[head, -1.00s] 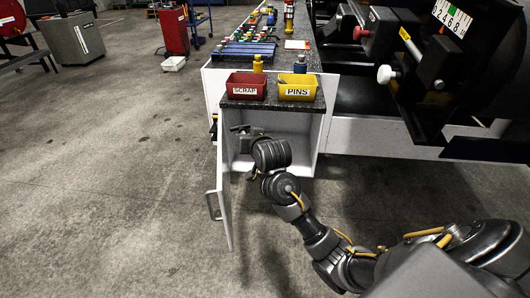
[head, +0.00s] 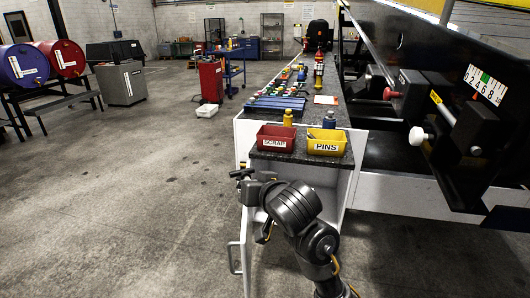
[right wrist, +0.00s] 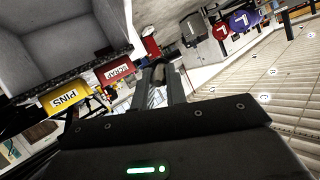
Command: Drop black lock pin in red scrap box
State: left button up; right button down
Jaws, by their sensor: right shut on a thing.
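The red scrap box (head: 276,139), labelled SCRAP, stands on the dark countertop at the near end of the bench. It also shows in the right wrist view (right wrist: 129,67). My right gripper (head: 250,181) is in front of the cabinet, below and left of the scrap box. It is shut on a small dark piece, apparently the black lock pin (head: 241,173). In the right wrist view the fingers (right wrist: 157,88) close around this dark piece, and much of it is hidden. My left gripper is in neither view.
A yellow PINS box (head: 328,143) stands right of the scrap box. Yellow and blue bottles (head: 329,119) stand behind them. The open cabinet door (head: 246,250) hangs below the counter at left. Black machinery (head: 430,130) borders the right.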

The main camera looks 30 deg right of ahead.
aim_at(282, 148)
jog(key=u, duration=2)
jog(key=i, duration=1.4)
jog(key=z, duration=3.45)
jog(key=i, duration=1.3)
